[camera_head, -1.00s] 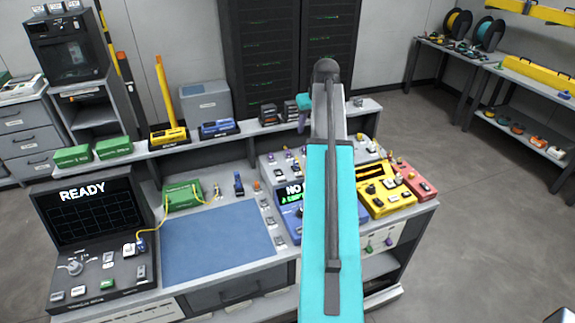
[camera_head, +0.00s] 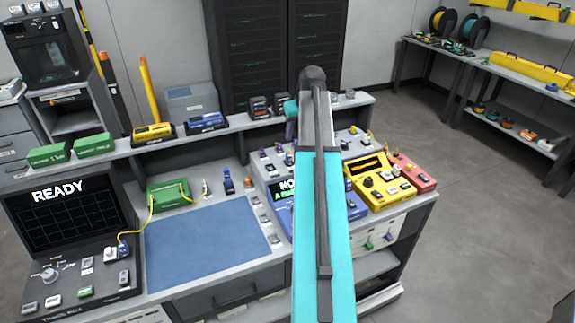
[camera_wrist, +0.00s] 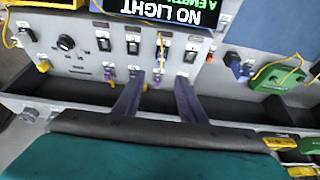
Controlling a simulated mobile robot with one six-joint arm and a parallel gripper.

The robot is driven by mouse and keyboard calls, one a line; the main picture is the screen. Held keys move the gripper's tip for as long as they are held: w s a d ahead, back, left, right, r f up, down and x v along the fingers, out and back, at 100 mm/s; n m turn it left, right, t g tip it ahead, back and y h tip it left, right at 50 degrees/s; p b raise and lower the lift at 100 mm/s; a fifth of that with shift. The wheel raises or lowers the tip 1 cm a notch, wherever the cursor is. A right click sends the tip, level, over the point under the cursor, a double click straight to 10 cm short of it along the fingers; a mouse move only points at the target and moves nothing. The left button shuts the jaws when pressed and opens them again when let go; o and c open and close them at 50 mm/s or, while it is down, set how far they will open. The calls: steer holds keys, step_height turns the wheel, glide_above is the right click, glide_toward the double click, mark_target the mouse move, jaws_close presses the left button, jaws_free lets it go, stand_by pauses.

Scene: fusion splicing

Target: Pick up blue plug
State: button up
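A small blue plug (camera_head: 228,181) stands on the grey bench, right of the green box, in the head view. What looks like the same blue piece (camera_wrist: 235,63) shows right of the fingers in the wrist view, near the green box. My gripper (camera_wrist: 160,80) is open, its two purple-grey fingers apart above the trough behind the panel. Small purple and yellow connectors on the panel edge show near and between the fingertips; I see nothing held. In the head view my turquoise arm hides most of the gripper.
A green box (camera_head: 169,194) with yellow fibre sits left of the blue plug, behind a blue mat (camera_head: 212,245). A raised shelf (camera_head: 160,142) runs along the back with boxed devices. A yellow instrument (camera_head: 381,187) and a red one (camera_head: 412,172) stand at right.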

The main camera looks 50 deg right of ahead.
steer(key=shift+w+f, duration=0.1)
steer(key=shift+f, duration=0.1)
stand_by(0.3)
steer(key=p, duration=0.2)
glide_above(289, 155)
steer(key=s, duration=0.3)
step_height(289, 155, down, 8)
steer(key=shift+w+a+r, duration=0.15)
steer(key=shift+w+a, duration=0.05)
steer(key=shift+a, duration=0.2)
steer(key=shift+p+x, duration=1.3)
steer(key=shift+x, duration=0.15)
steer(key=shift+p+x, duration=0.3)
steer(key=shift+x, duration=0.85)
steer(key=shift+a, duration=0.1)
jaws_close()
